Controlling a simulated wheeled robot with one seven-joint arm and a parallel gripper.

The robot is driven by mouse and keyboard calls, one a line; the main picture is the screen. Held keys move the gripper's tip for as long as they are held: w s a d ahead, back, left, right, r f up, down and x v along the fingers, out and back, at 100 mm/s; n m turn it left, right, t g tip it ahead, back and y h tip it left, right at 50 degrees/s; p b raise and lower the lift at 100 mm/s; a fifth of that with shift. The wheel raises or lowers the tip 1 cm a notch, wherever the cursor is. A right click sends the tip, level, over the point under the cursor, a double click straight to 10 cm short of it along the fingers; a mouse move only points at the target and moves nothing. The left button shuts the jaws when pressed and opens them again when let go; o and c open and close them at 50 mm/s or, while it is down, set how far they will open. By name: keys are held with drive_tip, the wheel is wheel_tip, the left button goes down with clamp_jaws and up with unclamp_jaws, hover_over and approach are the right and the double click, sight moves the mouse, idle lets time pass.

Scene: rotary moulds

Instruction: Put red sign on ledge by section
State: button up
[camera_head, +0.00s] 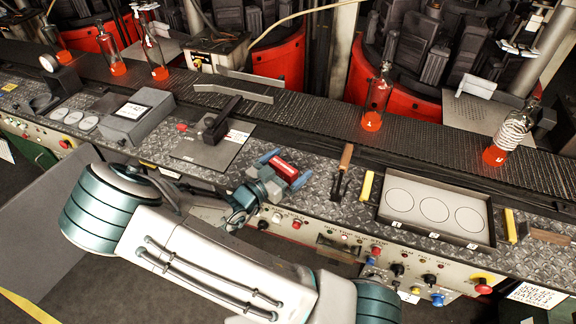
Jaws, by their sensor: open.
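A small red sign with a pale stripe (288,170) shows at the end of my arm, over the diamond-plate ledge (330,222) in front of the conveyor. My gripper (284,169) is open, with one blue-grey finger on each side of the red sign. I cannot tell whether the fingers touch the sign, or whether it rests on the ledge. The sign's lower side and part of the ledge are hidden by my gripper and wrist.
A wooden-handled tool (345,160), yellow bars (366,186) and a three-circle tray (385,212) lie to the right. A grey scale box (137,118) and a dark plate (213,150) are left. Bottles with glowing orange bases (373,119) stand on the conveyor (320,115). Buttons line the front panel.

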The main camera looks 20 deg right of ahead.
drive_tip(key=b+v, duration=0.2)
drive_tip(key=v, duration=1)
drive_tip(key=w+y, duration=0.2)
drive_tip(key=w+n+y, duration=0.1)
drive_tip(key=y, duration=0.1)
drive_tip(key=w+f+y, duration=0.1)
drive_tip(key=w+y, duration=0.1)
drive_tip(key=shift+w+a+f, duration=0.1)
drive_tip(key=shift+w, duration=0.2)
drive_tip(key=w+y, duration=0.1)
drive_tip(key=y, duration=0.1)
drive_tip(key=w+a+r+n+y, duration=0.1)
drive_tip(key=y, duration=0.1)
drive_tip(key=shift+w+a, duration=0.2)
drive_tip(key=shift+a, duration=0.05)
drive_tip(key=r+n+y, duration=0.1)
drive_tip(key=y, duration=0.1)
drive_tip(key=a+r+n+y, duration=0.1)
drive_tip(key=r+y, duration=0.1)
drive_tip(key=shift+w+a, duration=0.25)
drive_tip(key=s+d+r+n+g+y, duration=0.3)
drive_tip(key=s+r+n+y, duration=0.2)
drive_tip(key=s+r, duration=0.5)
drive_tip(key=s+d+r+n+g+h, duration=0.2)
drive_tip(key=s+d+g+h, duration=0.1)
drive_tip(key=s+d, duration=0.7)
drive_tip(key=s, duration=0.3)
drive_tip(key=shift+n+h, duration=0.3)
drive_tip(key=shift+d, duration=0.1)
